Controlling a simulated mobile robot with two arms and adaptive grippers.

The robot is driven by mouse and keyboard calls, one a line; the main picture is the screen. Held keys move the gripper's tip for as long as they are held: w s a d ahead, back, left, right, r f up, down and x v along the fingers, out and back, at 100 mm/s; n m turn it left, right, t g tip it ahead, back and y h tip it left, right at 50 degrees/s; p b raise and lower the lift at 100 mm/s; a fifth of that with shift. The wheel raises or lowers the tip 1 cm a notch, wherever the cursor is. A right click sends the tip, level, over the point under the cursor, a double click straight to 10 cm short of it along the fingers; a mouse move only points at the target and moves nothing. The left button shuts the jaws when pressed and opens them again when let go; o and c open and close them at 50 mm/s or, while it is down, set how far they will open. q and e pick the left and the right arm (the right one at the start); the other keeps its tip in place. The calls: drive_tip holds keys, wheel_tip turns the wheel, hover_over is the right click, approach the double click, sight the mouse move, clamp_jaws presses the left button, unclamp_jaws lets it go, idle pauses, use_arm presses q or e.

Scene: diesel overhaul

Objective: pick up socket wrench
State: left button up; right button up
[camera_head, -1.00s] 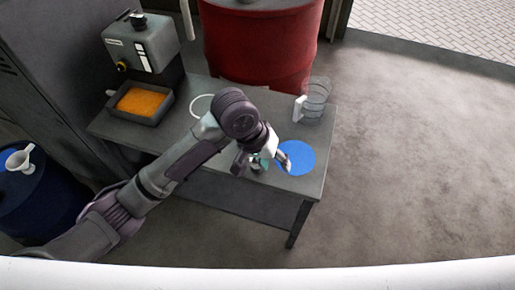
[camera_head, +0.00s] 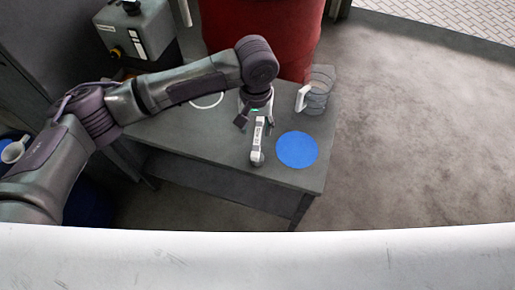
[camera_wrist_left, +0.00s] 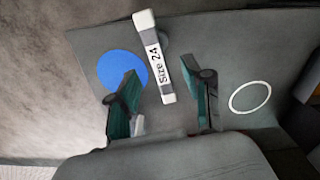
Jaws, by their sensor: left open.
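The socket wrench (camera_head: 257,138) lies on the grey table, a light bar with a round head at its near end. In the left wrist view the wrench (camera_wrist_left: 157,60) carries a "Size 24" label, and its near end reaches between the finger pads. My left gripper (camera_head: 255,114) is over the table at the wrench's far end. In the wrist view its fingers (camera_wrist_left: 160,68) are spread apart, one on each side of the wrench, with clear gaps. It holds nothing. My right gripper is not in view.
A blue disc (camera_head: 297,149) lies on the table (camera_head: 200,150) right of the wrench. A clear jug with a white handle (camera_head: 318,92) stands behind it. A white ring (camera_wrist_left: 250,97) lies on the other side. A red barrel (camera_head: 290,40) stands behind the table.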

sight(257, 135)
use_arm(q)
drive_tip(key=shift+w+d+f+p, duration=0.1)
drive_tip(key=shift+f+p, duration=0.2)
drive_tip(key=shift+f, duration=1.25)
drive_tip(key=shift+w+d+f+p, duration=0.1)
drive_tip(key=shift+f+p, duration=0.2)
drive_tip(key=shift+f, duration=1.2)
clamp_jaws()
